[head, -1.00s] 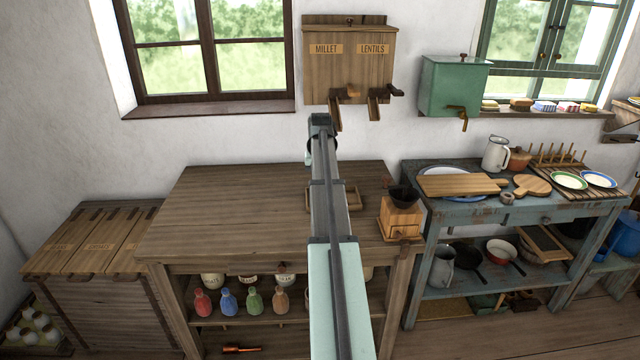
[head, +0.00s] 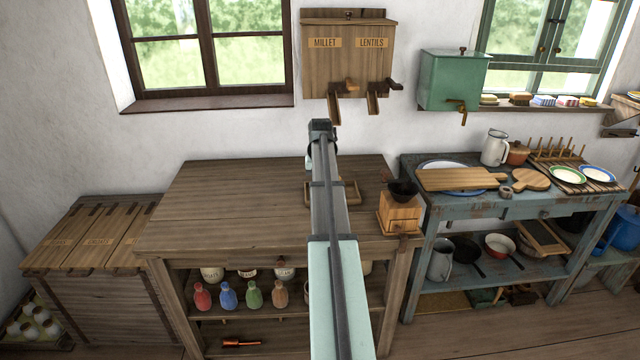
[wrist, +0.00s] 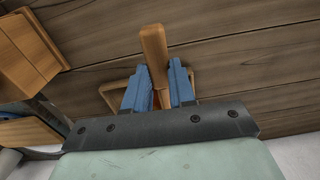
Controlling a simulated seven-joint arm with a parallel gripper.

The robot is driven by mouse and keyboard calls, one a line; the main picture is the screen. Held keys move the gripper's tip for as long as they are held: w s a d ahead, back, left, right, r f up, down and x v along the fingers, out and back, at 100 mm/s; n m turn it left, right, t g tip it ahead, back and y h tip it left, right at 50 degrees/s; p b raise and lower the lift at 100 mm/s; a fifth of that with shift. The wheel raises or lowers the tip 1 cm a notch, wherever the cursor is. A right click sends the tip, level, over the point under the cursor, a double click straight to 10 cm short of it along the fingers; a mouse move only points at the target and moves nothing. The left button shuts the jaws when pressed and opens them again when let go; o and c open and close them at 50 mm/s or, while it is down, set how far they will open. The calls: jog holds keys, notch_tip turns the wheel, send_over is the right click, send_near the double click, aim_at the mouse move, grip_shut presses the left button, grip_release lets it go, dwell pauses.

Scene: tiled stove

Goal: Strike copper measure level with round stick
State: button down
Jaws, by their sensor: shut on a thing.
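In the wrist view my gripper (wrist: 159,66) has its blue fingers closed on a round wooden stick (wrist: 153,42). The stick juts out beyond the fingertips over the dark plank table top. A small orange-red patch shows between the fingers beside the stick; I cannot tell whether it is the copper measure. A shallow wooden tray (wrist: 109,87) lies on the table behind the fingers, partly hidden by them. In the head view my arm hides the gripper, the stick and part of this tray (head: 352,196). I cannot make out the copper measure clearly in either view.
A wooden grinder (head: 399,214) with a dark bowl stands at the table's right edge; the table's left half (head: 240,205) is clear. The millet and lentils dispenser (head: 348,62) hangs behind. A blue side table (head: 475,208) holds boards and plates to the right.

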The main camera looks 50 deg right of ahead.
jog(key=shift+d+f, duration=0.1)
jog(key=shift+f, duration=0.55)
jog(key=shift+s+d, duration=3.25)
jog(key=shift+s, duration=0.35)
jog(key=shift+s+d+r, duration=0.1)
jog(key=shift+r, duration=1.15)
jog(key=shift+s+d+r, duration=0.1)
jog(key=shift+r, duration=1.1)
